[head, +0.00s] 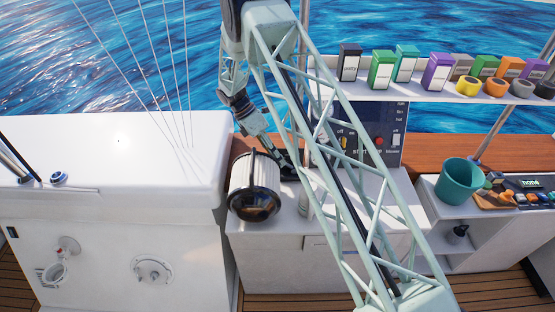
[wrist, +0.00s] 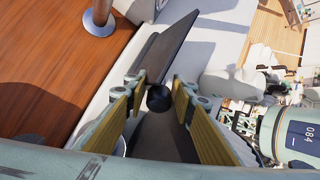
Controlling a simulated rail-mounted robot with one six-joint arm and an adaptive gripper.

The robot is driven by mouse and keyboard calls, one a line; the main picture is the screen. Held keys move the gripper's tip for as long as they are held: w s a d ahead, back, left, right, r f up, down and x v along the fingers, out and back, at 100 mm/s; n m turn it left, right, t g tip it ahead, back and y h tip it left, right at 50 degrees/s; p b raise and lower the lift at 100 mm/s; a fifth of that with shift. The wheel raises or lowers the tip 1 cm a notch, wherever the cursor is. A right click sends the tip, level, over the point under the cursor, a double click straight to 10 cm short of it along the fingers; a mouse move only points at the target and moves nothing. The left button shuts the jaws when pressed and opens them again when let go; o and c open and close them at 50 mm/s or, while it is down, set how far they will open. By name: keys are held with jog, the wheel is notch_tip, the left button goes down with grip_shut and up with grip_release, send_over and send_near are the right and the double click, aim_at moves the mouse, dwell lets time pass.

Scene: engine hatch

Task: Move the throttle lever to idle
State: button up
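In the wrist view my gripper (wrist: 157,84) has its two yellow-padded fingers spread apart. A round black knob (wrist: 159,98), which looks like the end of the throttle lever, sits between the fingertips. The fingers stand on either side of it with narrow gaps, and I cannot tell whether either one touches. The lever's shaft and its setting are not visible. In the head view my gripper (head: 284,165) is low beside the dark control panel (head: 382,122), partly behind my arm's lattice. The lever cannot be made out there.
A shelf (head: 440,98) of boxes and rolls runs above the panel. A teal bucket (head: 460,181) is at right. A metal post (wrist: 99,20) rises from the wood.

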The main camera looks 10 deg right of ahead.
jog(key=shift+c, duration=0.2)
grip_shut()
